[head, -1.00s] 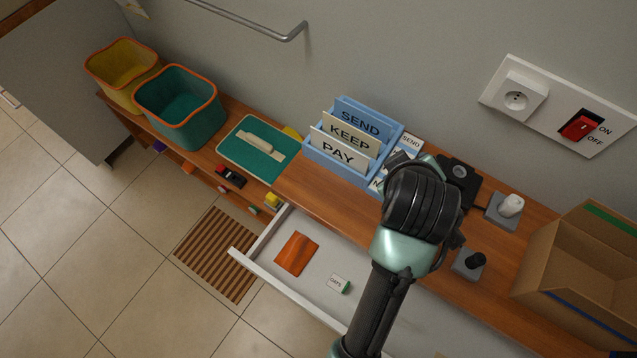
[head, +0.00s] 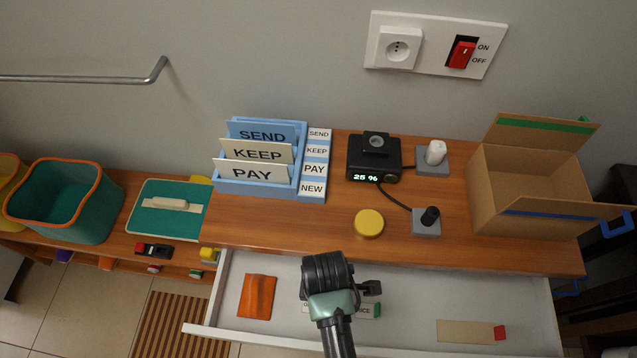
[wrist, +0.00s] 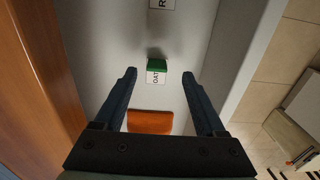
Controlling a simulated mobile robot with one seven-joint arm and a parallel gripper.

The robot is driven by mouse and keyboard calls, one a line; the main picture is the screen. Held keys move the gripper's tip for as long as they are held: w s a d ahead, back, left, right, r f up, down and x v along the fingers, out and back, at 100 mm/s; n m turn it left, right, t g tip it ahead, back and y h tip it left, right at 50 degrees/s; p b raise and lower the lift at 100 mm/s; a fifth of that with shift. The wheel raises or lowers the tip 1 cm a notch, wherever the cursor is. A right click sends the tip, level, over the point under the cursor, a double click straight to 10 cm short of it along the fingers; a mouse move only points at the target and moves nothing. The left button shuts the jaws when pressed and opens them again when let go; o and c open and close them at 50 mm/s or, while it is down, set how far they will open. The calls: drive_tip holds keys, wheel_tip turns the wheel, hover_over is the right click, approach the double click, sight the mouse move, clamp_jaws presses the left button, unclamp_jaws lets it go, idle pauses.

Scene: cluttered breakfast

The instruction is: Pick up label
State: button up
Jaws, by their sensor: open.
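A small white label with a green end (wrist: 156,76) and the letters "OAT" lies in the drawer, centred between the fingertips in the wrist view. My gripper (wrist: 158,74) is open and empty, its fingers on either side of the label in that view; I cannot tell the height gap. A second white label (wrist: 162,4), starting with "R", is cut off at the top. In the head view my arm hides most of both; a white label ending in "ICE" (head: 364,311) shows right of it.
The open drawer (head: 410,290) also holds an orange item (head: 257,297) and a tan card with a red end (head: 465,332). The tabletop above bears a letter rack (head: 262,190), label strip (head: 314,169), black device (head: 374,158), yellow disc (head: 369,222) and cardboard box (head: 525,190).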

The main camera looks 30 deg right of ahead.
drive_tip(key=f+b, duration=0.1)
drive_tip(key=f, duration=0.4)
drive_tip(key=shift+w, duration=0.2)
clamp_jaws()
wheel_tip(320, 180, up, 10)
drive_tip(key=p, duration=0.2)
drive_tip(key=shift+r+p, duration=0.2)
drive_tip(key=shift+p, duration=0.1)
drive_tip(key=shift+r+p, duration=0.3)
drive_tip(key=shift+p, duration=0.05)
